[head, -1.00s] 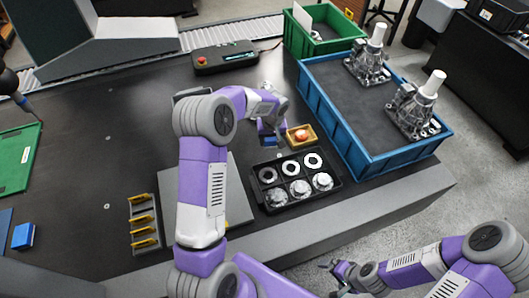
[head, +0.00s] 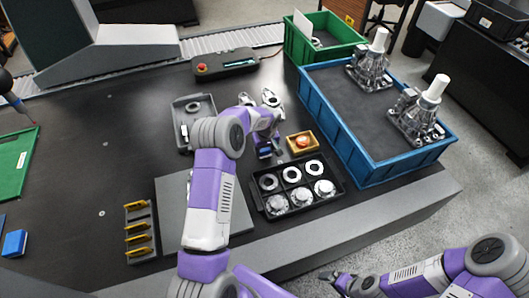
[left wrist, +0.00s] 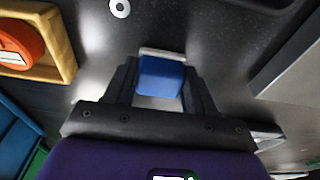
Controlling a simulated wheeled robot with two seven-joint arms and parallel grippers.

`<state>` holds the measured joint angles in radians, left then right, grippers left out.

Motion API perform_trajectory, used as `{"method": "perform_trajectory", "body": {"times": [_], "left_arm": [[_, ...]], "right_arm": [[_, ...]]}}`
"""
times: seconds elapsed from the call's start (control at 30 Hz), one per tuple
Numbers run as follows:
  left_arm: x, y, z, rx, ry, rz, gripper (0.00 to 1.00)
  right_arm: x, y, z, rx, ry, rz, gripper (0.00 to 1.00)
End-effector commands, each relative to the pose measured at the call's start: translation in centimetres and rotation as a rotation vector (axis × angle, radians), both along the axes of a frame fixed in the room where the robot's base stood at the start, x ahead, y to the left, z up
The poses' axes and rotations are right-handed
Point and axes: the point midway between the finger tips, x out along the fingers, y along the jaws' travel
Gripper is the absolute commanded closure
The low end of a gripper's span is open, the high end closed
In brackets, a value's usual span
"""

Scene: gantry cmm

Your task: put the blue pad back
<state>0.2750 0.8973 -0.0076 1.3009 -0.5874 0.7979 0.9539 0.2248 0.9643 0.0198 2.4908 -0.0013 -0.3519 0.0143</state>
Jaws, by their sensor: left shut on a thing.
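My left gripper (head: 265,151) is shut on a small blue pad (left wrist: 161,76), which sits between its two fingers in the left wrist view. A pale edge shows along the pad's far side. In the head view the pad (head: 265,153) is small and partly hidden by the gripper. It is just left of a yellow tray (head: 291,151) and behind the black six-pocket tray (head: 258,203). I cannot tell whether the pad touches the table. My right gripper (head: 338,281) is low at the front, off the table; its jaws are too small to judge.
A blue block (head: 14,243) lies at the far left near a green board (head: 17,165). A grey tray (head: 180,124) with a ring stands behind my left arm. A blue crate (head: 348,148) with metal castings is at the right. A rack (head: 139,232) with yellow clips stands at the front.

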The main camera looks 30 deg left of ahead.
Motion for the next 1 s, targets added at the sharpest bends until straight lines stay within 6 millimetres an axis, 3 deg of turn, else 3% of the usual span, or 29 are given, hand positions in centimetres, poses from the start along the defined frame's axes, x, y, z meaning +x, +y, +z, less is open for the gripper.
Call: {"method": "perform_trajectory", "body": {"times": [0.07, 0.47, 0.5, 0.63, 1.0], "left_arm": [[0.03, 0.01, -1.11, -0.001, -0.001, -0.001, 0.73], [0.06, 0.01, -1.58, 0.001, -0.002, -0.001, 0.73], [0.05, 0.01, -1.47, 0.001, -0.002, -0.001, 0.39], [0.04, 0.01, -1.42, 0.001, -0.002, -0.001, 0.19], [0.03, 0.02, -0.93, -0.001, -0.002, 0.0, 0.19]], "right_arm": [[0.01, -0.01, -0.33, 0.0, 0.0, 0.0, 0.0], [0.0, 0.0, -0.73, 0.0, 0.0, 0.0, 0.0], [0.0, 0.0, -0.6, 0.0, 0.0, 0.0, 0.0], [0.0, 0.0, -0.55, 0.0, 0.0, 0.0, 0.0], [0.01, 0.0, -0.12, 0.0, 0.0, 0.0, 0.0]]}}
